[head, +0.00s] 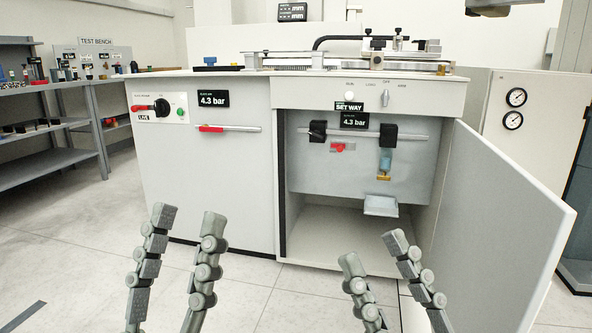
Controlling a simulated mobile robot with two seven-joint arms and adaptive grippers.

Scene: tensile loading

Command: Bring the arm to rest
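My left gripper (188,217) is in the lower left of the head view, its two fingers spread apart with nothing between them. My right gripper (370,247) is in the lower middle right, also with its fingers apart and empty. Both point up in the picture and appear apart from the machine cabinet (206,150). The arm links behind the grippers are out of view.
The cabinet door (500,220) stands open on the right, close to my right gripper. Inside are a pipe, a red-handled valve (342,147) and a small tray (381,206). A shelf (50,157) stands at left.

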